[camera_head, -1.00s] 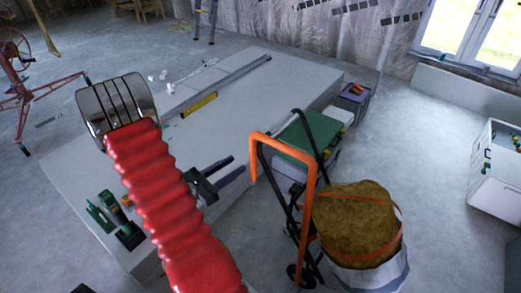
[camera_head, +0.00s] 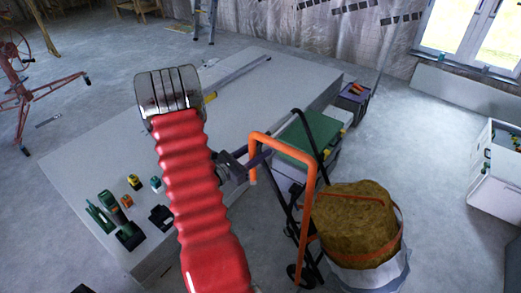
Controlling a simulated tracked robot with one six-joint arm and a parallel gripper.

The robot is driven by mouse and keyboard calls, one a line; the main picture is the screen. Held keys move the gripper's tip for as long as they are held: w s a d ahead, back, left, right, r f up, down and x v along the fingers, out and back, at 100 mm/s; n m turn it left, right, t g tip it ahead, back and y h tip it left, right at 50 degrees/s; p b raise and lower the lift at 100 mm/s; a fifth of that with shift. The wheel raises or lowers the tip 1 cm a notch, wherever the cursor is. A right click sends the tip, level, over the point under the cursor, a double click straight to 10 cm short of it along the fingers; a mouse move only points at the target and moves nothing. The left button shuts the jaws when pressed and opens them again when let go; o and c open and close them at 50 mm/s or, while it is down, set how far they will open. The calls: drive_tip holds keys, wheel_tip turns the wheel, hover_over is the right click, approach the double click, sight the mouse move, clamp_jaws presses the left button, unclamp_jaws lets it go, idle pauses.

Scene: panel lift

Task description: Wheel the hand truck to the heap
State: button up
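The hand truck (camera_head: 306,215) stands upright right of the slab, with an orange loop handle, black frame and a wheel at the bottom. A white sack (camera_head: 372,272) with a brown bulging top sits at its right, with orange straps around it. My gripper (camera_head: 256,163) is dark and reaches in from the left at the handle's left, downturned end. The handle partly hides the fingers, so I cannot tell whether they touch it or are closed. My red-sleeved arm covers part of the slab. No separate heap is clearly visible.
A pale low slab (camera_head: 95,160) fills the left and middle, with green tools (camera_head: 128,236) on it. Crates with a green lid (camera_head: 310,135) stand close behind the hand truck. A white cabinet (camera_head: 497,180) stands at far right. The floor between is clear.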

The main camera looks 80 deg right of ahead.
drive_tip(key=shift+s+d, duration=0.35)
drive_tip(key=shift+d, duration=0.2)
drive_tip(key=shift+c, duration=0.3)
clamp_jaws()
drive_tip(key=shift+a, duration=0.1)
